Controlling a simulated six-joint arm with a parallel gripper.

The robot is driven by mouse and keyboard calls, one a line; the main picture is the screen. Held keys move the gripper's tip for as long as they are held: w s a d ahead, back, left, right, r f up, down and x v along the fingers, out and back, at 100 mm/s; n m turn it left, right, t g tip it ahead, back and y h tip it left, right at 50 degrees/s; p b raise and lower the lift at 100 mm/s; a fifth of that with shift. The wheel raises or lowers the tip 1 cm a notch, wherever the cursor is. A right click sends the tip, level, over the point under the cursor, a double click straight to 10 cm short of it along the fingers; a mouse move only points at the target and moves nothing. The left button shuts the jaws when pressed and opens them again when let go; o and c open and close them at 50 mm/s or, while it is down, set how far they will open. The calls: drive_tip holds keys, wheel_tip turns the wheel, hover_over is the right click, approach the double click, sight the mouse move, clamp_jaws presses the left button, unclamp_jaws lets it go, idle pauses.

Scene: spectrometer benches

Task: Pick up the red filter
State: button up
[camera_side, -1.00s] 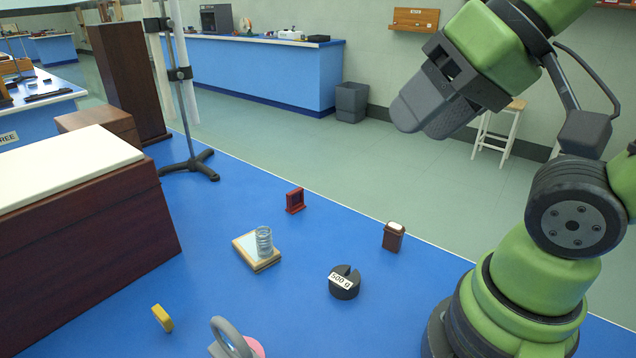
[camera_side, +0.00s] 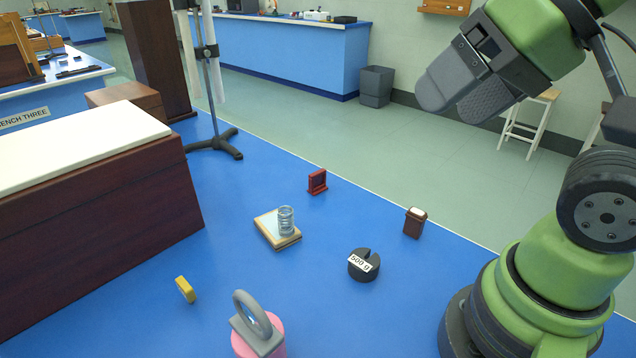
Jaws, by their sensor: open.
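The red filter (camera_side: 317,181), a small upright red frame with a dark face on a foot, stands on the blue bench top (camera_side: 330,318) near its far edge. My gripper (camera_side: 466,93) is up at the top right, high above the bench and well apart from the filter, to its right in the picture. Its grey fingers are open and I see nothing between them. The filter is in plain view and nothing covers it.
A coil spring on a wooden-edged plate (camera_side: 266,233), a 500 g weight (camera_side: 356,271), a brown white-topped block (camera_side: 414,223), a yellow piece (camera_side: 185,289) and a pink ringed weight (camera_side: 270,346) stand around. A stand (camera_side: 222,142) and dark wooden box (camera_side: 100,225) are left.

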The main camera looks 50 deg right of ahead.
drive_tip(key=shift+o, duration=0.3)
drive_tip(key=n+g+h, duration=0.2)
drive_tip(key=n+g, duration=0.1)
hover_over(318, 172)
drive_tip(key=s, duration=0.2)
wheel_tip(318, 172, down, 23)
drive_tip(key=shift+x, duration=3.15)
drive_tip(key=shift+s, duration=0.1)
drive_tip(key=shift+c, duration=0.3)
drive_tip(key=c, duration=0.9)
